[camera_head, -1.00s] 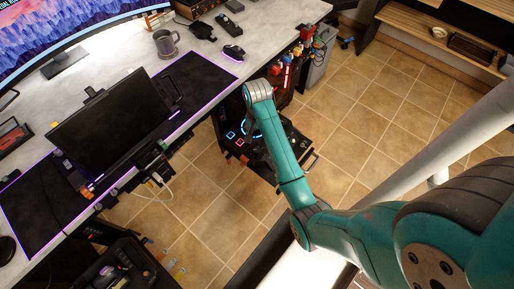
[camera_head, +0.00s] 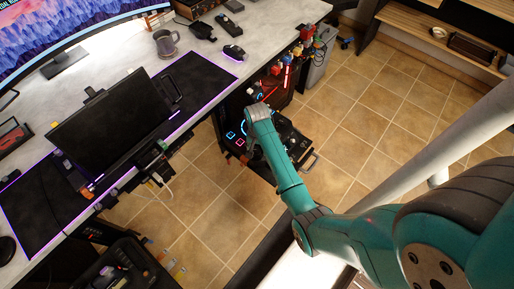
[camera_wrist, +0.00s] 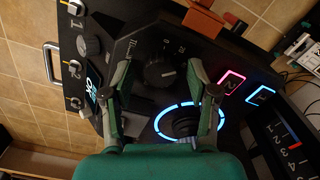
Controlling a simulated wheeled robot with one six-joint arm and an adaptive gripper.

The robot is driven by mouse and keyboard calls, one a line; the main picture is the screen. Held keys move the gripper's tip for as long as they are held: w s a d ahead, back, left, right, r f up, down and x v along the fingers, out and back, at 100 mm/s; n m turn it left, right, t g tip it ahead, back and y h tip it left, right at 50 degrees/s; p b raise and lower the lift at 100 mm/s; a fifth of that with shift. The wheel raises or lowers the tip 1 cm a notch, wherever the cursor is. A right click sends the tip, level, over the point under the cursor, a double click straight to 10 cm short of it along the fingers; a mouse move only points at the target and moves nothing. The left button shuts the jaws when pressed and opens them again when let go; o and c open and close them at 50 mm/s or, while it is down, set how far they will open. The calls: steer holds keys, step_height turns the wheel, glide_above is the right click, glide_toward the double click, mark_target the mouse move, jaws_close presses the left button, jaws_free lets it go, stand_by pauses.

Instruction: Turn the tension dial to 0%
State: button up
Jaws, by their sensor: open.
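A round black dial (camera_wrist: 160,73) with a pointer ridge sits on a dark control panel in the wrist view. White ticks and numbers, among them a 0 and a 20, lie around it; the lettering beside them is too small to read for sure. My gripper (camera_wrist: 165,58) is open, with one finger to each side of the dial. Whether the fingers touch it I cannot tell. In the head view the panel (camera_head: 299,146) is partly covered by my arm, and the gripper and dial are hidden there.
A blue-lit ring (camera_wrist: 190,119) surrounds a dark control close to my right finger. Lit pink (camera_wrist: 231,80) and blue (camera_wrist: 262,95) square buttons lie to its right. Another knob (camera_wrist: 90,45) and several switches are at the left. A desk (camera_head: 130,58) stands at the upper left.

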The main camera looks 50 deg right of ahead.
jaws_close()
steer(key=shift+n, duration=0.3)
steer(key=n, duration=1.1)
stand_by(0.4)
steer(key=shift+n, duration=0.3)
jaws_free()
